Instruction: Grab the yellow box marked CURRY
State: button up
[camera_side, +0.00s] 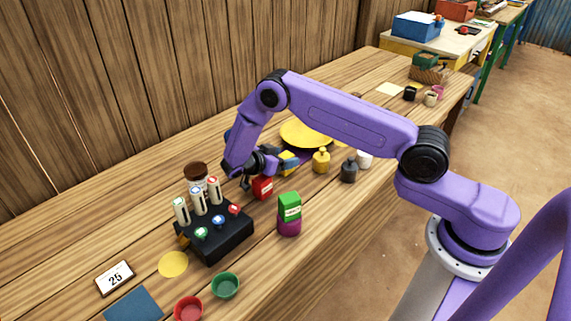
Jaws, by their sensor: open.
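A small yellow box (289,159) is near the middle of the table, just right of my gripper and in front of a round yellow pan; its lettering is too small to read. My gripper (263,172) is open, low over the table at the end of the bent purple arm. It is close to the yellow box and above a red box (263,187). The gripper partly hides the yellow box, and I cannot tell whether they touch.
A yellow pan (305,133) lies behind. Yellow (321,161) and dark (348,171) bottle-shaped weights stand to the right. A black rack (218,238) with tubes stands in front left.

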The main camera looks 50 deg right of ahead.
jog(key=c, duration=1.1)
